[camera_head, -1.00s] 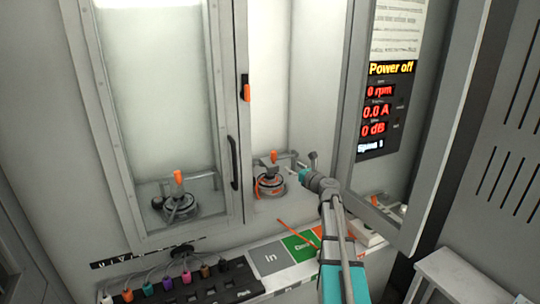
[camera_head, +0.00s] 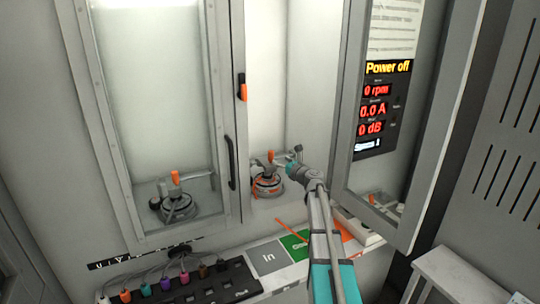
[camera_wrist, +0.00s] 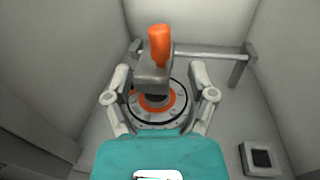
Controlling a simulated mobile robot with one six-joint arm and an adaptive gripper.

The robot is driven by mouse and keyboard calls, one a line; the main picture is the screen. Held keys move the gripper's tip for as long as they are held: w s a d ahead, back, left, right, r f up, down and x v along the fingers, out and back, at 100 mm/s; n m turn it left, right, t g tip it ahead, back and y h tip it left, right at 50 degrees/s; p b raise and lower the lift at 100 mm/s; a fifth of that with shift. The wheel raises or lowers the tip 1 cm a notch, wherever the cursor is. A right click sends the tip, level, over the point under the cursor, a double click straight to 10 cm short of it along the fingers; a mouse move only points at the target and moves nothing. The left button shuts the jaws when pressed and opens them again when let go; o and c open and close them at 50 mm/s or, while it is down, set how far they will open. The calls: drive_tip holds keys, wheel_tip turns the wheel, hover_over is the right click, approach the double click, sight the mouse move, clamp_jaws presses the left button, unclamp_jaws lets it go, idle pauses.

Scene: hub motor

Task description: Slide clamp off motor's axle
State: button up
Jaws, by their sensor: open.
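The clamp (camera_wrist: 153,72) is a grey block with an orange handle (camera_wrist: 160,45); it sits over the motor's centre in the wrist view. The hub motor (camera_wrist: 158,106) is a round disc with an orange ring and a dark rim below the clamp. It also shows inside the open middle bay in the head view (camera_head: 267,187). The axle is mostly hidden by the clamp. My gripper (camera_wrist: 158,84) is open, with one finger on each side of the clamp and motor. I cannot tell whether either finger touches the clamp.
A grey rail (camera_wrist: 205,50) runs behind the clamp on posts. A small box with a dark top (camera_wrist: 261,158) stands at right. The bay walls are close on both sides. A second motor (camera_head: 178,207) stands behind the left door. The display panel (camera_head: 375,110) reads "Power off".

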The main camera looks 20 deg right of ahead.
sight(273, 155)
drive_tip(key=w, duration=0.2)
drive_tip(key=w+a, duration=0.1)
drive_tip(key=w, duration=0.4)
drive_tip(key=shift+w+a, duration=0.2)
drive_tip(key=shift+w, duration=0.1)
clamp_jaws()
